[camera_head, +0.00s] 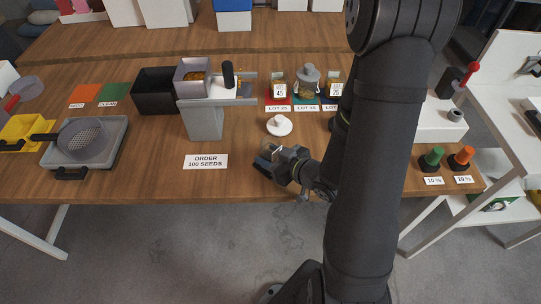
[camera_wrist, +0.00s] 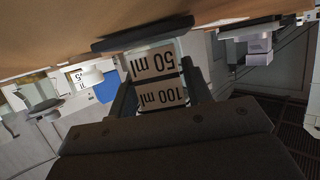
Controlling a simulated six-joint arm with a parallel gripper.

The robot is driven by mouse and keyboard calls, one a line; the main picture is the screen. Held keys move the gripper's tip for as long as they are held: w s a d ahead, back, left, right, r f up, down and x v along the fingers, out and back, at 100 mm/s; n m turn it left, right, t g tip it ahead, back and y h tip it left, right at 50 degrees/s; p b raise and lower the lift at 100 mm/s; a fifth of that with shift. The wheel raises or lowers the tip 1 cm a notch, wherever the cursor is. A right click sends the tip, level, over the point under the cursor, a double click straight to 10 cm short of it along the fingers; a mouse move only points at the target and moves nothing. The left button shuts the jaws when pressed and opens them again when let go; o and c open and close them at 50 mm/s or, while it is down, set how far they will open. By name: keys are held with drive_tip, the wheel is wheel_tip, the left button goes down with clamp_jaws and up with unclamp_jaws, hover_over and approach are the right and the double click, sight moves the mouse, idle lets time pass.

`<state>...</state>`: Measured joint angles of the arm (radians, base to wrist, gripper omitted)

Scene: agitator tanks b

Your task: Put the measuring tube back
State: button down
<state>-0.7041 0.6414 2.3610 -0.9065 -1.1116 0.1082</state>
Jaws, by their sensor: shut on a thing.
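My gripper (camera_head: 272,158) is low over the front edge of the wooden table, right of the order card. In the wrist view, my gripper (camera_wrist: 158,88) is shut on the measuring tube (camera_wrist: 158,64), one finger on each side. The tube has white labels reading 50 ml and 100 ml, upside down in this view. Its dark flat base (camera_wrist: 140,37) is close to the table surface; I cannot tell whether they touch. The tube appears upright. In the head view the gripper and arm mostly hide it.
A white knobbed lid (camera_head: 279,126) lies behind my gripper. The order card (camera_head: 206,161) lies left of it.

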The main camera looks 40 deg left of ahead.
drive_tip(key=c, duration=0.7)
unclamp_jaws()
drive_tip(key=shift+s+d+f, duration=0.1)
drive_tip(key=shift+s+f, duration=0.05)
drive_tip(key=shift+f, duration=0.55)
drive_tip(key=shift+r, duration=0.15)
drive_tip(key=shift+a+r, duration=0.2)
drive_tip(key=shift+r, duration=0.2)
drive_tip(key=v, duration=1)
drive_tip(key=shift+w+a+r, duration=0.1)
drive_tip(key=shift+w+r, duration=0.15)
drive_tip(key=shift+w, duration=0.05)
drive_tip(key=shift+v, duration=1.05)
drive_tip(key=shift+a, duration=0.15)
drive_tip(key=shift+x, duration=5.8)
drive_tip(key=shift+s+f, duration=0.1)
drive_tip(key=shift+f, duration=0.1)
